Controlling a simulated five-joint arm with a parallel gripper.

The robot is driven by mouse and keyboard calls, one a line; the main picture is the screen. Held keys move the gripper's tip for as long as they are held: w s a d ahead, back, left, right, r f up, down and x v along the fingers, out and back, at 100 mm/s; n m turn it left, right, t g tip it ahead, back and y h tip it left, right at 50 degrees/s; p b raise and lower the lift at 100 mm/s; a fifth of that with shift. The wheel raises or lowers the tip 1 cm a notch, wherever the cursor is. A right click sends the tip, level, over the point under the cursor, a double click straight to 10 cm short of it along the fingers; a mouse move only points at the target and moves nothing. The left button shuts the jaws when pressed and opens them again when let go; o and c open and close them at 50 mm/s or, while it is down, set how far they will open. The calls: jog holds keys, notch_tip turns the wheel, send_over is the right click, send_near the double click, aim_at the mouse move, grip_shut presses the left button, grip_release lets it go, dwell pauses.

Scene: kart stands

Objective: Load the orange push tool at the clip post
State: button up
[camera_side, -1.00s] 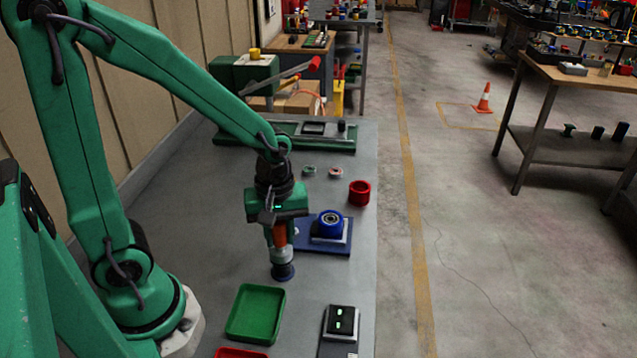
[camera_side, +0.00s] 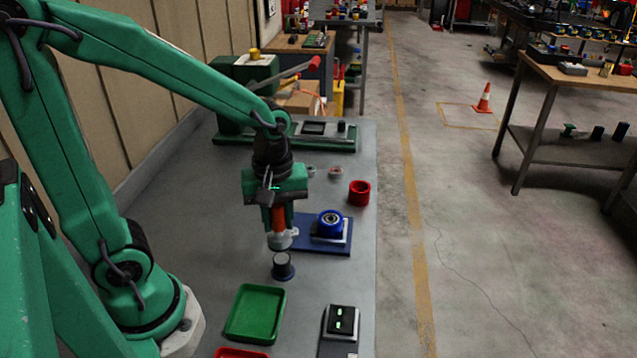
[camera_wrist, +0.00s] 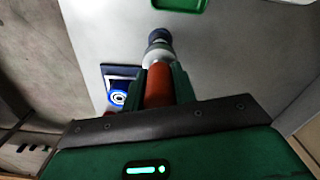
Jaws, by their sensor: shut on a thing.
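My gripper (camera_side: 277,206) is shut on the orange push tool (camera_side: 279,222), which points down. The tool has a whitish lower end (camera_side: 281,240) with a small part jutting right; I cannot tell whether that part is a clip. The clip post (camera_side: 283,262), dark with a grey top and a round dark-blue base, stands upright on the bench just below the tool, with a small gap. In the wrist view the tool (camera_wrist: 158,86) lies between my green fingers, and its pale end (camera_wrist: 156,54) partly overlaps the post (camera_wrist: 158,36).
A blue plate (camera_side: 343,249) with a blue wheel (camera_side: 330,224) is right of the tool. A green tray (camera_side: 240,335) lies in front of the post, beside a black block with green marks (camera_side: 341,320). A red cup (camera_side: 359,193) and small rings (camera_side: 335,172) lie farther back.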

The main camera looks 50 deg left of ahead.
jog(key=shift+r, duration=1.4)
